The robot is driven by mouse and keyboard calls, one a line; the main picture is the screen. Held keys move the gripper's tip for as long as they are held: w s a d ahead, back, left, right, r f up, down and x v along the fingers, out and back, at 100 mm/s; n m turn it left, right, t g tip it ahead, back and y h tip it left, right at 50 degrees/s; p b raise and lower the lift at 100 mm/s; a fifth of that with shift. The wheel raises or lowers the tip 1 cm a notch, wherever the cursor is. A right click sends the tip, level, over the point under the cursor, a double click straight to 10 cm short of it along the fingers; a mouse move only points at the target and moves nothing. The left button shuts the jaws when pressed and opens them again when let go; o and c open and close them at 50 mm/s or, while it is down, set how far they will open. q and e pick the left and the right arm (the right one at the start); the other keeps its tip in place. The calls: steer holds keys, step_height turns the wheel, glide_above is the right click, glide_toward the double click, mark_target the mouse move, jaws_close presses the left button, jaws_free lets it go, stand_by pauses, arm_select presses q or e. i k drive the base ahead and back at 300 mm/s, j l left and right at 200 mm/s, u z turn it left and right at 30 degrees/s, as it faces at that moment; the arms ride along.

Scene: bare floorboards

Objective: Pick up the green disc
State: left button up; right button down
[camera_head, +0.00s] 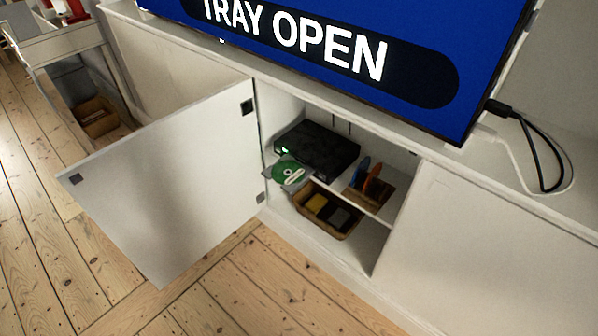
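The green disc (284,170) lies flat on the open tray (301,181) of a black disc player (319,148). The player stands on the upper shelf inside the white cabinet, and a small green light shows on its front. The disc has a pale label or mark across it. The tray juts out toward the cabinet's open front. Neither of my grippers shows in the head view.
The cabinet door (170,185) stands swung open to the left of the disc. A basket (327,210) sits on the lower shelf, and blue and orange items (369,178) stand right of the player. A screen (340,50) reading "TRAY OPEN" stands on top. Floorboards (250,290) in front are clear.

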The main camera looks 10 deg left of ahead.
mark_target(289, 173)
steer(key=i+u, duration=0.25)
steer(key=i, duration=0.15)
steer(key=i+l+u, duration=0.1)
steer(key=i+u, duration=0.2)
steer(key=i, duration=0.15)
steer(key=i+l+u, duration=0.25)
steer(key=i, duration=0.15)
steer(key=j, duration=0.1)
